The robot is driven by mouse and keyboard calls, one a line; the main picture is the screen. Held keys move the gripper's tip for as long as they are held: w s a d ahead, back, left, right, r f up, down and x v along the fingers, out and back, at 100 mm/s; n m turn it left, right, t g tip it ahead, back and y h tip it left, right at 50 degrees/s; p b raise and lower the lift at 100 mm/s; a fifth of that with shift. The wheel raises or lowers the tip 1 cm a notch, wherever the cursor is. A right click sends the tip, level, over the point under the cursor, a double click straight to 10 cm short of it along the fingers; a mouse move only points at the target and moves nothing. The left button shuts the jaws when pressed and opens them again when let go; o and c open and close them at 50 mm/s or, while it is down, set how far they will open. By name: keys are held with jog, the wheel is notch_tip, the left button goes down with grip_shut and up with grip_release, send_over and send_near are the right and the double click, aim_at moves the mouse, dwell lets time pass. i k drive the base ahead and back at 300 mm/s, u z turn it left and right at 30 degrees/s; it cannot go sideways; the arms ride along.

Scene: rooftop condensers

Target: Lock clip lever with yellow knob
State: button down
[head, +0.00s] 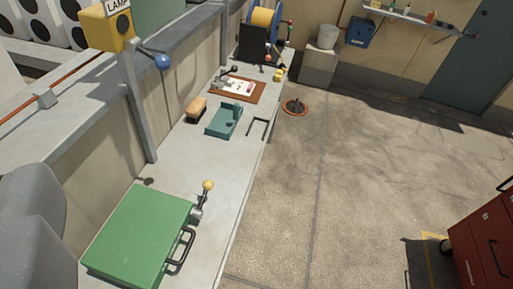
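A yellow knob (208,184) tops a short dark clip lever (202,201) on the pale bench. The lever stands up, leaning slightly, close to the right back corner of a closed green case (140,232). Its base is small in the picture, and I cannot tell whether the clip is locked. My gripper is not visible in the head view, so I see nothing touching the lever or the knob.
The bench (190,165) holds a teal fixture (224,121), a tan brush-like block (196,107) and a clipboard (238,88). A yellow lamp box (107,27) with a blue-knobbed lever (160,61) is on a post. A red cabinet (485,245) stands right; open floor lies between.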

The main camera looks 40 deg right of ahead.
aim_at(207, 184)
jog(key=z, duration=0.6)
jog(key=i, duration=1.05)
jog(key=z, duration=0.7)
